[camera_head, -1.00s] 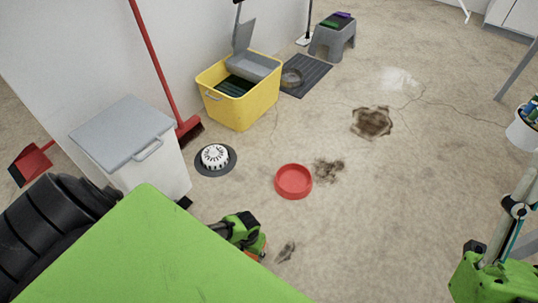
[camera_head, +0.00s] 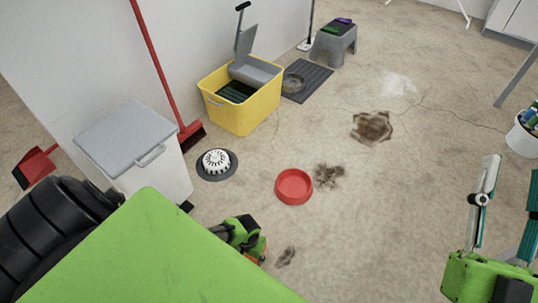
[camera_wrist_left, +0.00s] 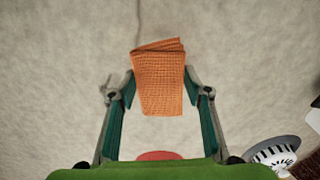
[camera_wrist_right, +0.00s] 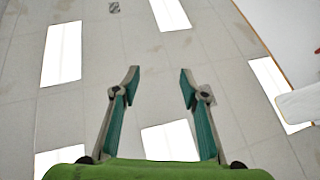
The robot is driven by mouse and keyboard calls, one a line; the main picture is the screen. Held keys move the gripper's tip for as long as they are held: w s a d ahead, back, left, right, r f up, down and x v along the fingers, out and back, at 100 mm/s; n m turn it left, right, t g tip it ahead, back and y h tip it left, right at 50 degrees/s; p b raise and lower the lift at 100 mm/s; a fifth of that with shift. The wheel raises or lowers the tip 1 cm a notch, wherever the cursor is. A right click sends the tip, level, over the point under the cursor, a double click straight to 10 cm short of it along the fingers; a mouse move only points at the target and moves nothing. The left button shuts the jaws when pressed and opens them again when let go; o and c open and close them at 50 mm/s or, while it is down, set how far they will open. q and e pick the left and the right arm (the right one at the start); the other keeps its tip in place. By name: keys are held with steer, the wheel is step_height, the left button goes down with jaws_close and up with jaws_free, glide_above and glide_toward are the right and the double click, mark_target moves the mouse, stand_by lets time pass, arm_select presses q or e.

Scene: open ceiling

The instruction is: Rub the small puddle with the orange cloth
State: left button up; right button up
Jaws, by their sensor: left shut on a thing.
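My left gripper (camera_wrist_left: 158,90) is shut on the folded orange cloth (camera_wrist_left: 158,82), held between its fingertips over the floor. In the head view the left gripper (camera_head: 248,240) is low at centre-left, and my green arm hides part of it. My right gripper (camera_wrist_right: 160,78) is open and empty, pointing up at the ceiling lights; it is at the lower right in the head view (camera_head: 502,190). A brown ringed patch (camera_head: 372,126), a pale patch (camera_head: 398,84), dark crumbs (camera_head: 328,176) and a small dark smear (camera_head: 286,256) mark the floor. I cannot tell which is the small puddle.
A red bowl (camera_head: 294,187) and a round drain strainer (camera_head: 216,161) are on the floor ahead of the left gripper. A white bin (camera_head: 150,180), red broom (camera_head: 190,134) and yellow box (camera_head: 240,114) line the wall.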

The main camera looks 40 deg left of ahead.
arm_select(q)
steer(key=shift+r+p, duration=0.3)
steer(key=shift+r, duration=0.25)
steer(key=shift+r+p, duration=0.25)
steer(key=shift+p, duration=0.3)
steer(key=shift+r, duration=0.25)
arm_select(e)
steer(key=w+f+g+h, duration=0.1)
steer(key=f+g, duration=0.2)
steer(key=f, duration=0.2)
steer(key=w+f+g+h, duration=0.1)
steer(key=w+f+g, duration=0.1)
steer(key=f, duration=0.4)
steer(key=shift+w+d+g, duration=0.25)
steer(key=shift+d+g, duration=0.15)
steer(key=shift+g, duration=0.2)
